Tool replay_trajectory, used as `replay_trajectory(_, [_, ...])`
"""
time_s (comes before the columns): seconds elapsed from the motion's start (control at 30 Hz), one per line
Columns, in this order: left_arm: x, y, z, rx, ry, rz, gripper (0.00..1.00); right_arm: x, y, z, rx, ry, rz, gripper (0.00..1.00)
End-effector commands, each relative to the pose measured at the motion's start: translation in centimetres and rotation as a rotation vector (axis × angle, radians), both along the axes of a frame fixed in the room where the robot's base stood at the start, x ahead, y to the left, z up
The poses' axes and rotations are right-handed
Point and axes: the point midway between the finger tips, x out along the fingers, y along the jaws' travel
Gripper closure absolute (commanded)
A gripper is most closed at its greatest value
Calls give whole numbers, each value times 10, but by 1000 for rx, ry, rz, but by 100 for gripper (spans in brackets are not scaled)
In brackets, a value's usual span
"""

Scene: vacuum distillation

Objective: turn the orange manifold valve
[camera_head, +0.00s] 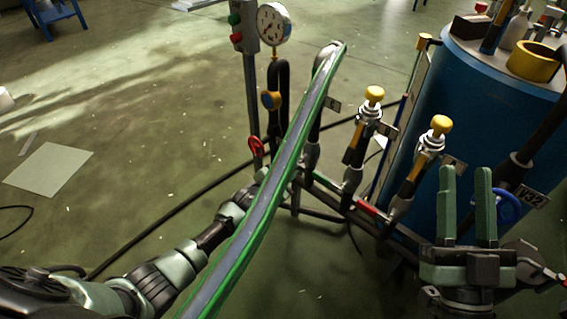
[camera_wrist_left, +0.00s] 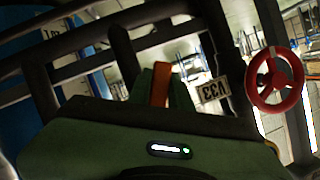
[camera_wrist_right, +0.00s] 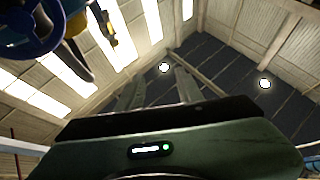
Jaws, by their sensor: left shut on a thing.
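The orange valve handle (camera_wrist_left: 160,82) shows upright in the left wrist view, between the fingers of my left gripper (camera_wrist_left: 162,92), which is shut on it. A tag reading V33 (camera_wrist_left: 212,90) hangs just right of it. In the head view my left arm reaches in from the left to the pipework; its fingers and the orange handle are hidden behind a long green-edged strip. My right gripper (camera_head: 466,205) is open and empty, fingers pointing up, in front of the blue drum. Its fingers also show, apart, in the right wrist view (camera_wrist_right: 158,90).
The green-edged strip (camera_head: 262,210) crosses the head view. A red handwheel (camera_wrist_left: 275,80) stands right of the left gripper. A blue handwheel (camera_head: 508,208) is close to the right gripper, before the blue drum (camera_head: 480,110). Two yellow-knobbed valves (camera_head: 375,95) and a gauge (camera_head: 273,24) stand behind.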

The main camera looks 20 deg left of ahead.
Motion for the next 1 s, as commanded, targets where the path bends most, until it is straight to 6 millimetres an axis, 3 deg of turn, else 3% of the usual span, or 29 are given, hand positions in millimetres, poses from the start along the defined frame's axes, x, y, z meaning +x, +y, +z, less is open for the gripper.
replay_trajectory(0.2, [-4, -11, -5, -150, 67, -3, 100, 18, 0, -32, -56, 196, -11, 64])
replay_trajectory(0.3, [-6, -15, -7, -217, 96, -1, 100, 20, 0, -39, -64, 225, -13, 64])
replay_trajectory(0.6, [-10, -24, -10, -355, 151, -1, 100, 19, 0, -36, -59, 208, -12, 64])
replay_trajectory(1.0, [-12, -27, -10, -403, 171, 0, 100, 18, 0, -32, -53, 187, -11, 64])
